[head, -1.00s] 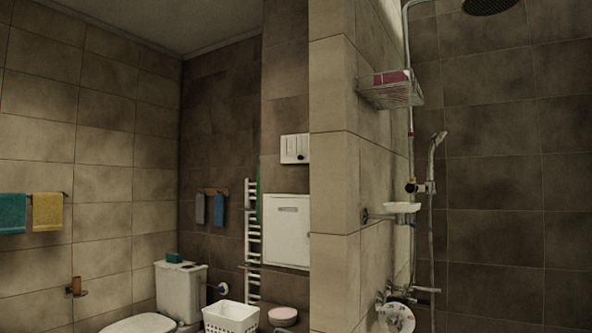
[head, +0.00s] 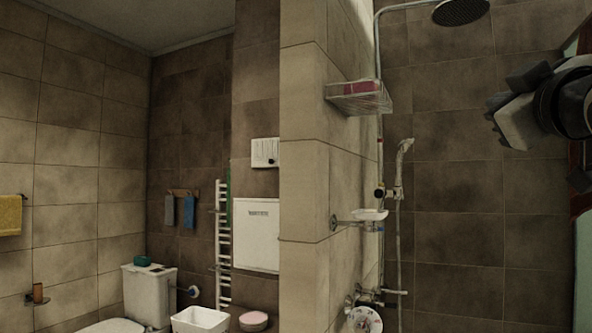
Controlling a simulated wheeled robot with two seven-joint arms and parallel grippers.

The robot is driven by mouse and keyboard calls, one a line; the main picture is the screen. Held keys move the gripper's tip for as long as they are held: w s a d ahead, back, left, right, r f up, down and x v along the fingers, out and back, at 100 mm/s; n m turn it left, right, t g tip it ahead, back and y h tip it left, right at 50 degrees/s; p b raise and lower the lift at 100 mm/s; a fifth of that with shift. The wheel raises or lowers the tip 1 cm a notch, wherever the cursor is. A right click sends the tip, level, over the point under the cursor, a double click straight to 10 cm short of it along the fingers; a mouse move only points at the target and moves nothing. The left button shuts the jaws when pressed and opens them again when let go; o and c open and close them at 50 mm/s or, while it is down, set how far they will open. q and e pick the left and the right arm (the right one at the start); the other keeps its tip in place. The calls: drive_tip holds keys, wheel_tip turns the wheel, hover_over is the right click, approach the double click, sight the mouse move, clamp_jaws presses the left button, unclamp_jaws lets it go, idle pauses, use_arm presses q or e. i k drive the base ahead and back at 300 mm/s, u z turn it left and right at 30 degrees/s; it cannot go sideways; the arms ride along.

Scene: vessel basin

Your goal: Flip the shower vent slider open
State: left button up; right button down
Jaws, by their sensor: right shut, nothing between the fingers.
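A small white wall unit (head: 265,152) with slots and a small dark knob is on the dark tiled wall, left of the jutting light-tiled wall. It looks like the vent with its slider, but it is too small to tell how the slider is set. My right gripper (head: 507,92) is at the upper right, in front of the shower's tiled wall. It is shut and empty, far to the right of the wall unit and not touching anything. My left gripper is out of view.
The jutting wall (head: 304,160) stands between the unit and the shower. A wire shelf (head: 358,98), soap dish (head: 369,215), hand shower (head: 403,160) and shower head (head: 461,11) are right of it. A white cabinet door (head: 256,236) is below the unit, with a basket (head: 200,321) lower left.

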sight(271, 161)
drive_tip(key=u, duration=0.45)
drive_tip(key=i, duration=0.6)
drive_tip(key=u, duration=0.85)
drive_tip(key=i, duration=1.25)
drive_tip(key=z, duration=0.7)
drive_tip(key=i, duration=0.85)
drive_tip(key=z, duration=0.55)
